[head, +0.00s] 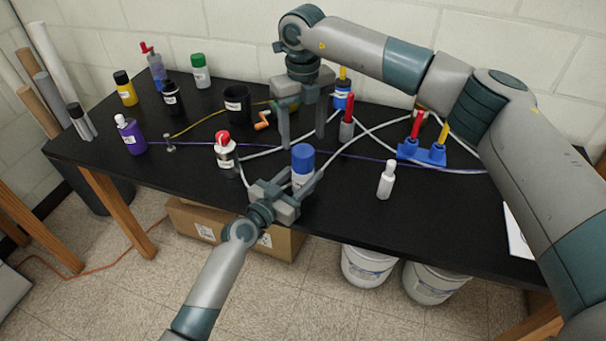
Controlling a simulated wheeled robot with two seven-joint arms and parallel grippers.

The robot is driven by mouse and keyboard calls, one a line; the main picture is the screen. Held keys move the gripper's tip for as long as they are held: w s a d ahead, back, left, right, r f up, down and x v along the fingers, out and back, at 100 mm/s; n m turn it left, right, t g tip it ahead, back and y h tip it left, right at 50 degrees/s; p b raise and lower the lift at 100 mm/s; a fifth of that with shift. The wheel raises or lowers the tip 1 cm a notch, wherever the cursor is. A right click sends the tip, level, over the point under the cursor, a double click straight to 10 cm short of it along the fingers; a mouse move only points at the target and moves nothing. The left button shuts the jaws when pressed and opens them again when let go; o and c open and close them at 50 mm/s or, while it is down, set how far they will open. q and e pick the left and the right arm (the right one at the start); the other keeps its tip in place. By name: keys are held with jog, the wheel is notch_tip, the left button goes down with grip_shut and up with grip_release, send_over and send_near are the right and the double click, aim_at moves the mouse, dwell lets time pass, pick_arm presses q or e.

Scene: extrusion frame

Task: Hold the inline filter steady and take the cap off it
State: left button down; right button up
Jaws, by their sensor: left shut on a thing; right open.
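The inline filter (299,182) is a pale upright cylinder near the front edge of the black table, with a wide blue cap (303,154) on top. My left gripper (304,178) reaches in from the front and is shut on the filter's body, below the cap. The fingers hide part of the body. My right gripper (302,140) points down above and behind the cap. Its fingers are spread wide and empty, and it appears clear of the cap.
A silver bottle with a red top (226,158) stands left of the filter, and a white bottle (386,181) stands right. A blue holder (422,152), a black cup (237,103) and a red-handled tool (348,118) stand behind. Pale cables cross the table. The front right is mostly clear.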

aim_at(303, 150)
jog(key=m, duration=1.3)
jog(key=shift+m, duration=0.3)
jog(key=shift+f, duration=0.1)
jog(key=shift+f, duration=3.9)
